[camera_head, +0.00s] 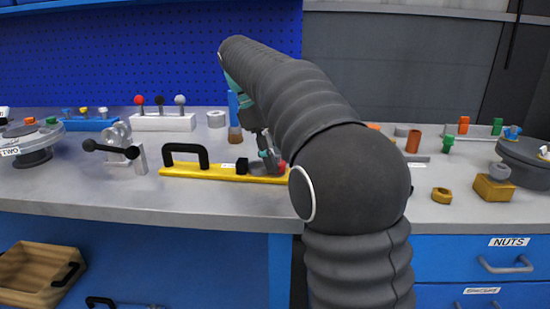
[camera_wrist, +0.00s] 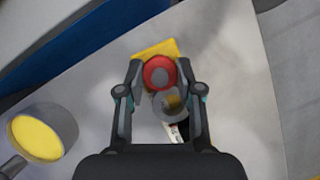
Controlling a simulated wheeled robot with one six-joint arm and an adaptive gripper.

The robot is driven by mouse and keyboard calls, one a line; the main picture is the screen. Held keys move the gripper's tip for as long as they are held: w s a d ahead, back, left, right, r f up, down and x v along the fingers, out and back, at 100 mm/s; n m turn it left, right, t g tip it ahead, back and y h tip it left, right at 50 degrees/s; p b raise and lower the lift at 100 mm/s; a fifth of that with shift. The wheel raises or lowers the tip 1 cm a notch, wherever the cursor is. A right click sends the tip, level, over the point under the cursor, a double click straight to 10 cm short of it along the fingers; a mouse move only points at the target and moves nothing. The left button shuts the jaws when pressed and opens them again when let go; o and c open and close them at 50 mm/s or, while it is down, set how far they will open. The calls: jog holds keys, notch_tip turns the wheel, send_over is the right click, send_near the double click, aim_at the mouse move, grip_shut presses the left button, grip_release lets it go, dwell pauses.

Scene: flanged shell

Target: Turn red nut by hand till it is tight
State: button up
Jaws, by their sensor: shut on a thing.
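The red nut (camera_wrist: 160,73) sits between the two fingertips of my gripper (camera_wrist: 160,68) in the wrist view. The fingers close on it from both sides. A grey round part (camera_wrist: 170,103) lies right beside the nut, partly between the fingers. In the head view, a small part of the red nut (camera_head: 282,165) shows at the right end of a yellow bar (camera_head: 210,172), next to my gripper (camera_head: 271,157). My arm hides what lies just right of it. The nut's thread and seating cannot be seen.
A black handle (camera_head: 186,155) and a black block (camera_head: 242,166) stand on the yellow bar. A lever fixture (camera_head: 120,150) is to the left. A white base with knobbed levers (camera_head: 163,122) stands behind. An orange cylinder (camera_head: 413,141) and a brass nut (camera_head: 441,195) are on the right.

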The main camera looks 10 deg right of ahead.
jog(key=shift+m+y, duration=0.3)
jog(key=shift+m, duration=0.4)
jog(key=o, duration=1.2)
jog(key=shift+c, duration=0.2)
